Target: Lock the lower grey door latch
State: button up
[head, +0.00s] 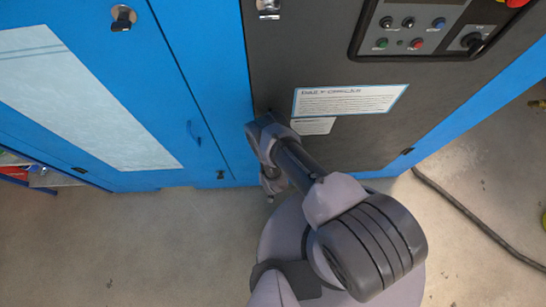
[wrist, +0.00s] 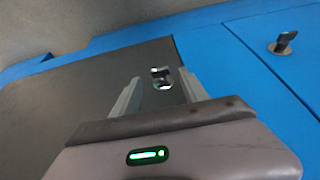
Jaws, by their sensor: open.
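The lower grey door latch (wrist: 162,84), a small silver plate with a dark handle, shows in the wrist view on the dark grey door (wrist: 60,105), near its edge with the blue panel. My gripper (wrist: 159,76) is open, with one pale finger on each side of the latch in that view. I cannot tell whether the fingers touch it or how the handle is turned. In the head view the grey door (head: 345,60) bears another silver latch (head: 268,8) at the top. The lower latch is hidden behind my arm there.
The blue door (head: 170,60) left of the grey one has a latch (head: 123,16) and a small lower latch (head: 220,174). A control panel (head: 420,28) is at the upper right. A dark cable (head: 465,210) lies on the floor (head: 150,245).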

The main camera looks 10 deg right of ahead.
jog(key=p+v, duration=0.5)
jog(key=v, duration=0.9)
jog(key=shift+p, duration=0.35)
